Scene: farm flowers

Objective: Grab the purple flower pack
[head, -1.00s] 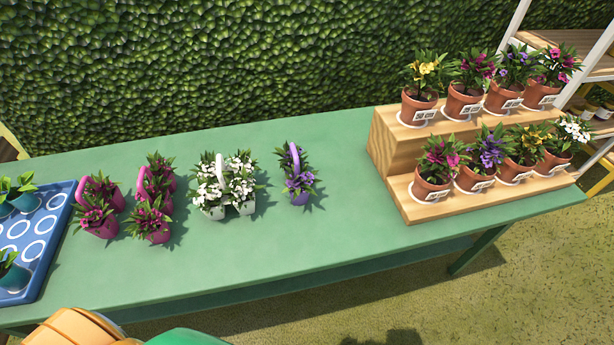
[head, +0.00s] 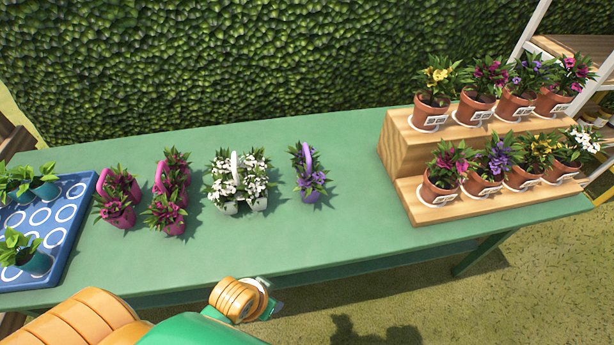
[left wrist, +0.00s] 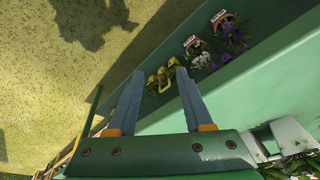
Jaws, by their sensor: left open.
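The purple flower pack (head: 313,184) stands upright on the green table (head: 360,235), with a lilac handle and purple blooms among dark leaves. It is right of the white flower pack (head: 237,190). My left arm comes in low at the table's front edge in the head view, and its fingers are hidden there. In the left wrist view my left gripper (left wrist: 160,78) is open and empty, with yellow flowers showing beyond its fingertips. The purple pack is apart from it. My right gripper is not in view.
Magenta packs (head: 167,208) stand left of the white pack, and a blue tray (head: 66,225) is at the far left. A wooden stepped stand (head: 405,150) with several terracotta pots is on the right. The table in front of the purple pack is clear.

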